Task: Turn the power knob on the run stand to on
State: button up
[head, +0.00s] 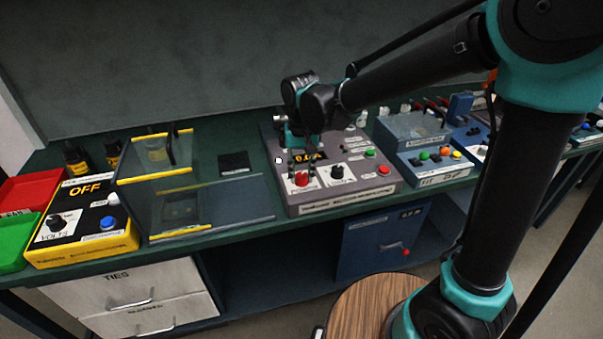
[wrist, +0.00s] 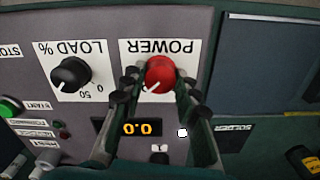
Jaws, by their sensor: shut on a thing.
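The run stand (head: 370,195) is a grey sloped box in the middle of the bench in the head view. Its power knob (wrist: 159,72) is red with a white pointer line, under a white POWER label (wrist: 165,48) that appears upside down in the wrist view. The red knob also shows in the head view (head: 301,180). My gripper (wrist: 157,86) has its fingers on both sides of the knob and is shut on it. The pointer slants toward the lower left in the wrist view. The position marks near the knob are hidden by the fingers.
The black load knob (wrist: 71,73) sits beside the power knob. A green button (wrist: 9,107) and a lit display reading 0.0 (wrist: 142,128) are on the same panel. A clear guarded box (head: 150,170) stands left of the stand, and a blue-grey unit (head: 425,160) stands right.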

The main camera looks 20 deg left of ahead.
aim_at(302, 175)
jog(key=o, duration=1.2)
jog(key=shift+c, duration=0.2)
notch_tip(302, 175, up, 12)
